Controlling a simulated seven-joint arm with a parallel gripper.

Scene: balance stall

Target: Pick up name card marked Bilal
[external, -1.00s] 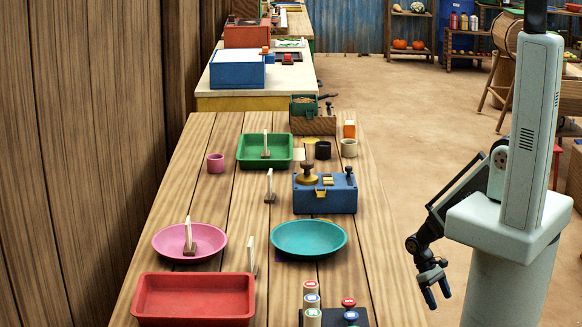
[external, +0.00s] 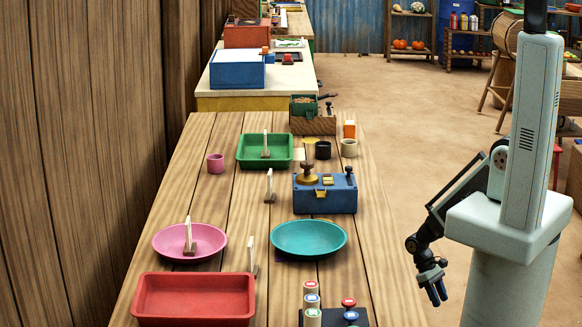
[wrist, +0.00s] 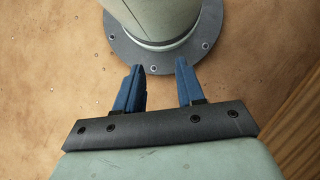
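Several pale upright cards in small wooden holders show in the external view, seen nearly edge-on, so no names can be read. One card (external: 265,143) stands in the green tray, one (external: 269,183) on the table left of the blue box, one (external: 188,230) in the pink dish, and one (external: 252,252) beside the red tray. I cannot tell which is marked Bilal. My gripper (external: 437,298) hangs off the table's right side, pointing down, well away from all the cards. In the wrist view its blue fingers (wrist: 160,82) are apart with nothing between them.
The wooden table (external: 215,200) also bears a green tray (external: 243,160), blue box (external: 325,202), pink dish (external: 165,245), teal dish (external: 308,240), red tray (external: 195,300) and several cups. Round-topped stamps (external: 311,300) stand at the near edge. The wrist view shows floor and my base.

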